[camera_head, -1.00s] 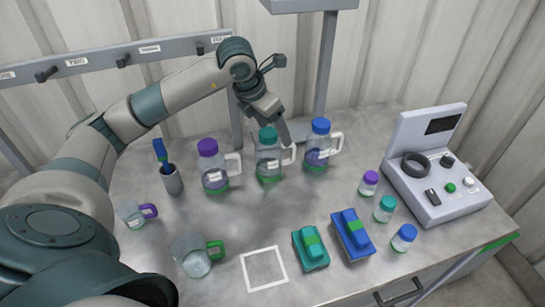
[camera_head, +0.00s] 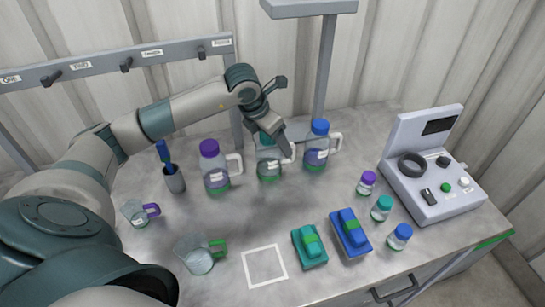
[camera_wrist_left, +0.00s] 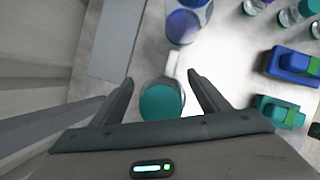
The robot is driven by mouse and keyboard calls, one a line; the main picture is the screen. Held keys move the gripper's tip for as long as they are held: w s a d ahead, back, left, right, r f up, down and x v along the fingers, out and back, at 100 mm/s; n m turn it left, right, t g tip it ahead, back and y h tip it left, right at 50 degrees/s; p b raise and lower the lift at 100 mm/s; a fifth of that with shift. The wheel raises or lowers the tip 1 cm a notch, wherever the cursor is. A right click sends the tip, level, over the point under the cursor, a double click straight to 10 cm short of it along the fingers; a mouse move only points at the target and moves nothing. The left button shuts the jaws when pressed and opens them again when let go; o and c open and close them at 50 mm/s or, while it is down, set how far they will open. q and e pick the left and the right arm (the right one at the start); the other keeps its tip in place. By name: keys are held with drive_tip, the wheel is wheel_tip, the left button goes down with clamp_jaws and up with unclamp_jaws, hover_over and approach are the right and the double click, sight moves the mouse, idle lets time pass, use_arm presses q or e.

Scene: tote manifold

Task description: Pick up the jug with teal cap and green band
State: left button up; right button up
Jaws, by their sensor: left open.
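The jug with teal cap and green band (camera_head: 268,168) stands upright on the bench between two similar jugs. Its cap is partly hidden behind my left gripper (camera_head: 284,148) in the head view. In the left wrist view, the teal cap (camera_wrist_left: 161,103) lies between the two open fingers of the left gripper (camera_wrist_left: 163,82), closer to the left finger, with the white handle pointing away. Whether a finger touches the jug I cannot tell. My right gripper is not in view.
A purple-capped jug (camera_head: 214,172) stands just left and a blue-capped jug (camera_head: 317,150) just right. A post (camera_head: 324,70) rises behind. A cup with brushes (camera_head: 174,181), two beakers, small bottles and a grey device (camera_head: 435,175) are farther off.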

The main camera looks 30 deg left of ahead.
use_arm(q)
drive_tip(key=shift+c, duration=0.2)
clamp_jaws()
drive_tip(key=shift+r, duration=0.55)
wheel_tip(320, 180, up, 4)
drive_tip(key=shift+w+f+p, duration=0.1)
drive_tip(key=shift+f+p, duration=0.05)
drive_tip(key=shift+p, duration=0.85)
drive_tip(key=d+r+p, duration=0.3)
drive_tip(key=d+r, duration=0.3)
drive_tip(key=d, duration=0.5)
drive_tip(key=shift+s+d+r, duration=0.15)
drive_tip(key=shift+s+d, duration=0.2)
drive_tip(key=shift+s, duration=0.1)
